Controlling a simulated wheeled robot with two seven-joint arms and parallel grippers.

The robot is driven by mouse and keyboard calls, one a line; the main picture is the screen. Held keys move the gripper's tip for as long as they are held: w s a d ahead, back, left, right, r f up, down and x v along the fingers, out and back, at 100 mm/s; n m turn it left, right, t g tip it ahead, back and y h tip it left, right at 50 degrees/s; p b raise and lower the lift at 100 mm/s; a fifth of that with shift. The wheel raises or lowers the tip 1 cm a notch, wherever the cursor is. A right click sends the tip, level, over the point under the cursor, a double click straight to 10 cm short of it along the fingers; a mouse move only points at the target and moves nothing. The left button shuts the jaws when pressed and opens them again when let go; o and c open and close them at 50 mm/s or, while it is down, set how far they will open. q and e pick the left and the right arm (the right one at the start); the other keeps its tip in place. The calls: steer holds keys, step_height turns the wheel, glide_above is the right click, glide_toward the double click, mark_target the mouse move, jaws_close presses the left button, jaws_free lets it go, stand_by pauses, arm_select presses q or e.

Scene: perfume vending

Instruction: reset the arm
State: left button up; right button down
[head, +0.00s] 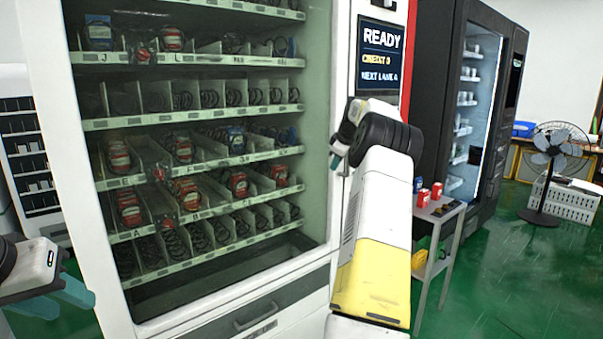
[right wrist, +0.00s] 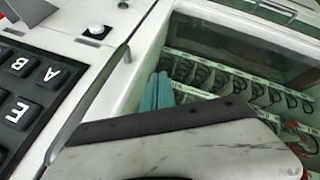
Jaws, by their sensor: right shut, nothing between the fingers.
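My right arm reaches up in front of the vending machine (head: 345,110). Its gripper (head: 337,158) has teal fingers near the right edge of the machine's glass, below the display. In the right wrist view the teal fingers (right wrist: 158,92) are together with nothing between them, close to the glass frame. My left gripper (head: 62,298) is at the lower left edge of the head view, left of the machine. Its teal fingers look spread apart, with nothing seen between them.
The display (head: 381,54) reads READY. A keypad (right wrist: 30,85) shows in the right wrist view. A small side table (head: 440,212) with red cans (head: 423,197) stands right of my right arm. A black machine (head: 455,100) and a fan (head: 556,150) are further right. Green floor (head: 510,270) is clear.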

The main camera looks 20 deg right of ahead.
steer(key=shift+s+d+r, duration=0.3)
steer(key=shift+d+r, duration=0.05)
steer(key=shift+r, duration=0.25)
steer(key=shift+s+d+r, duration=0.3)
steer(key=shift+r, duration=0.3)
steer(key=s+a+r+m, duration=0.1)
steer(key=s+a+r, duration=0.25)
steer(key=a, duration=0.55)
steer(key=s+a+r+y, duration=0.1)
steer(key=s+a+r, duration=0.3)
steer(key=a, duration=0.5)
steer(key=s+a+r+m, duration=0.15)
steer(key=s+a, duration=0.35)
steer(key=a, duration=0.5)
steer(key=s+a+f+m, duration=0.1)
steer(key=s+a+f, duration=0.3)
steer(key=s, duration=0.5)
steer(key=s+a+f+m+y, duration=0.1)
steer(key=s+a, duration=0.4)
steer(key=s, duration=0.5)
steer(key=s+a+f+m+y, duration=0.1)
steer(key=s+a+f+m, duration=0.1)
steer(key=s+a+f, duration=0.3)
steer(key=s+f, duration=0.1)
steer(key=s, duration=0.3)
steer(key=shift+s+f+g, duration=0.2)
steer(key=shift+f+g, duration=0.1)
steer(key=shift+g, duration=0.1)
steer(key=shift+m, duration=0.25)
